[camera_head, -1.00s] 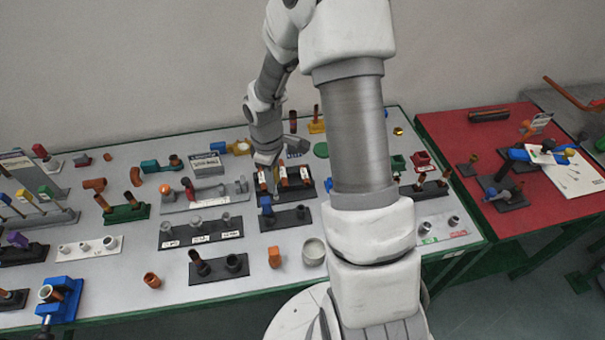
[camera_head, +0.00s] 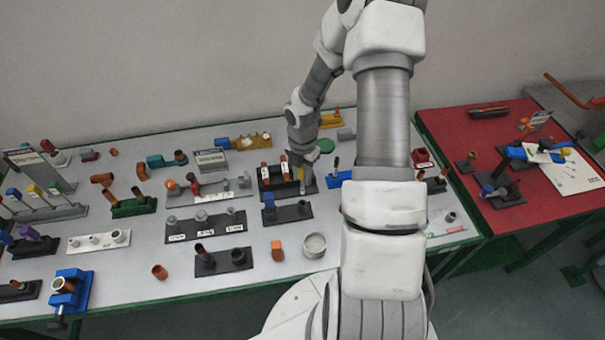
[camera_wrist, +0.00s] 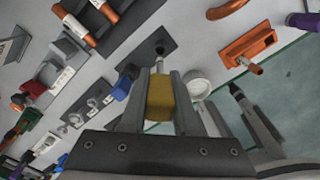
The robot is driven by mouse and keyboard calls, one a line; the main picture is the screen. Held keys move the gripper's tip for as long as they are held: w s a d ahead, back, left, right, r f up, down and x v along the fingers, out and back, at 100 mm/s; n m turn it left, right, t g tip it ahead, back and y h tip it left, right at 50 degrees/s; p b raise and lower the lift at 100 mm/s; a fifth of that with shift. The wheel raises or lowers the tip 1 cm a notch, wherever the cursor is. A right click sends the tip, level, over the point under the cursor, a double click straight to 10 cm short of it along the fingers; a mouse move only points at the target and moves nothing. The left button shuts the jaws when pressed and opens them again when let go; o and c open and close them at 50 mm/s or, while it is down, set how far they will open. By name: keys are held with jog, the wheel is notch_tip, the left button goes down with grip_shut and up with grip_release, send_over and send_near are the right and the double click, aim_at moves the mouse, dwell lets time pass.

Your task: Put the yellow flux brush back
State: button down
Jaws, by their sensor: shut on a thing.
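My gripper (camera_wrist: 160,95) is shut on the yellow flux brush (camera_wrist: 160,100), whose yellow body sits between both fingers in the wrist view. A narrow grey part sticks out past the fingertips. In the head view the yellow brush (camera_head: 301,180) shows under my gripper (camera_head: 300,165), at the right part of a dark holder (camera_head: 284,193). Two orange-brown handled pieces (camera_head: 265,170) stand in that holder. I cannot tell whether the brush touches it. Another rack (camera_head: 55,214) at the far left holds blue, yellow and green topped pieces.
A dark base with a blue piece (camera_head: 269,204) stands just in front of the holder. The table is crowded; a red table (camera_head: 480,140) adjoins at right.

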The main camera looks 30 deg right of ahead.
aim_at(303, 189)
dwell(0.3)
jog(key=shift+f+b, duration=1.55)
jog(key=shift+f, duration=0.7)
jog(key=shift+f, duration=0.15)
jog(key=shift+f+b, duration=1.85)
jog(key=shift+f, duration=0.75)
jog(key=c, duration=0.6)
grip_release()
jog(key=shift+r, duration=0.1)
notch_tip(303, 189, up, 17)
jog(key=shift+r+p, duration=0.15)
jog(key=shift+p, duration=0.55)
jog(key=shift+r, duration=0.1)
